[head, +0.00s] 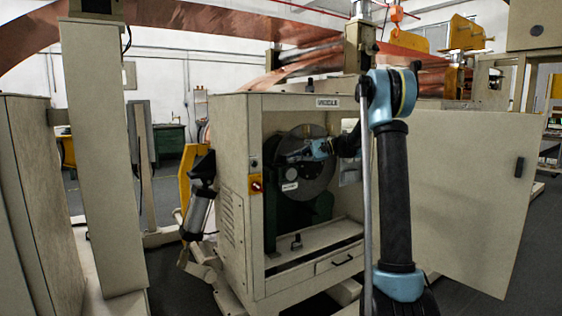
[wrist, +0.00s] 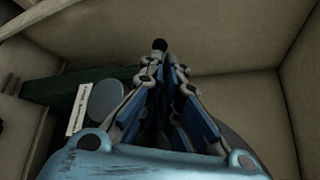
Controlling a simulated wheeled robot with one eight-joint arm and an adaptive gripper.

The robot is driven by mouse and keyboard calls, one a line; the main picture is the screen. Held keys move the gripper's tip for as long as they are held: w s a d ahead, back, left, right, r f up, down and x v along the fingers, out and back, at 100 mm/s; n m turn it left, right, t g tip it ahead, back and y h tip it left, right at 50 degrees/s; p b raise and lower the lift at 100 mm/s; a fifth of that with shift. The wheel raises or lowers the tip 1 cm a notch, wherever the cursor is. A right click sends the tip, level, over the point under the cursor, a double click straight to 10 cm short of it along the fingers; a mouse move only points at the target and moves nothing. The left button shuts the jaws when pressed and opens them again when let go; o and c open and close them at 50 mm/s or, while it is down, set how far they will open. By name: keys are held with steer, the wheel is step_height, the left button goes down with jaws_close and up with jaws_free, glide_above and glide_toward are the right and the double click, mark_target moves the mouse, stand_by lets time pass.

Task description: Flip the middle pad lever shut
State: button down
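My gripper (head: 287,156) reaches into the open cabinet, in front of the large grey disc (head: 316,176). In the wrist view my gripper (wrist: 165,62) has its two fingers drawn together at the tips, and it looks shut. A small black round knob (wrist: 160,44) shows just beyond the fingertips; I cannot tell whether it touches them or belongs to the middle pad lever. A small dark lever (head: 296,243) stands on the cabinet's lower ledge, below and apart from my gripper. No lever can be clearly made out at the fingertips in the head view.
The cabinet (head: 232,130) stands open, its door (head: 470,190) swung out right. Its inner walls (wrist: 240,85) surround my gripper. A white label (wrist: 76,108) and grey round part (wrist: 105,100) lie left of the fingers. A drawer (head: 338,262) is below.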

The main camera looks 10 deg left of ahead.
mark_target(274, 163)
steer(key=s+a+r+n+t+h, duration=0.1)
steer(key=s+r+n+t+h, duration=0.3)
steer(key=r+n, duration=0.35)
steer(key=s+a+r+n+t+h, duration=0.1)
steer(key=s+r+n+t+h, duration=0.3)
steer(key=r+n, duration=0.35)
steer(key=s+f+x, duration=0.1)
steer(key=x, duration=1.8)
steer(key=shift+s+f+m+g, duration=0.15)
steer(key=shift+s+m+g, duration=0.15)
steer(key=shift+g, duration=0.1)
steer(key=shift+s+a, duration=0.15)
steer(key=shift+a, duration=0.2)
